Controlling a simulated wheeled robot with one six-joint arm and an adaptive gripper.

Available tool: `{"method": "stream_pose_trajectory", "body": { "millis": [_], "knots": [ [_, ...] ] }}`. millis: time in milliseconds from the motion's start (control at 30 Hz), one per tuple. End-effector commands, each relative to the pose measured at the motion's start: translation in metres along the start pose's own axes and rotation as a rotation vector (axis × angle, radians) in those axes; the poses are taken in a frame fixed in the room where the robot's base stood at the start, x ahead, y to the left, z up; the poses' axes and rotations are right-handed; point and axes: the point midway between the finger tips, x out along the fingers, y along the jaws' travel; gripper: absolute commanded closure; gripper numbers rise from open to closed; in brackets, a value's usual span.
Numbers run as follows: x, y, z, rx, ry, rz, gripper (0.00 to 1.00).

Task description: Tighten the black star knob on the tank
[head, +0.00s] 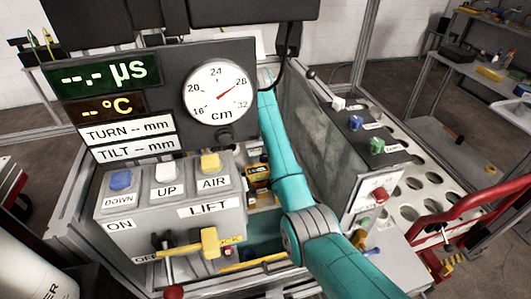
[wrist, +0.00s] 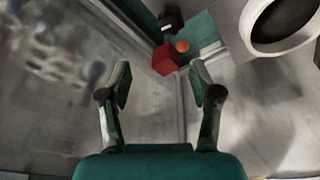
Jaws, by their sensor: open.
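My gripper (wrist: 161,82) is open in the wrist view, with nothing between its two fingers. A small black piece (wrist: 170,18) shows beyond the fingers at the top; it may be the star knob, but its shape is too unclear to tell. It is apart from the gripper. In the head view, a grey, translucent-looking tank wall (head: 318,125) stands just right of my arm. My gripper is hidden in the head view.
A white ring-shaped rim (wrist: 252,42) is at upper right. The lift box (head: 180,205) and dial (head: 220,93) stand left of my arm; a white plate with holes (head: 420,185) is right.

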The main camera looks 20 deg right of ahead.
Motion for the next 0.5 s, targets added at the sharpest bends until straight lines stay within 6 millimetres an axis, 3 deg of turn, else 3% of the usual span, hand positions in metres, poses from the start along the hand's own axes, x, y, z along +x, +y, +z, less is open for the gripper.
{"method": "stream_pose_trajectory", "body": {
  "millis": [500],
  "knots": [
    [-0.004,0.029,0.003,-0.998,0.050,-0.357,0.36]
  ]
}}
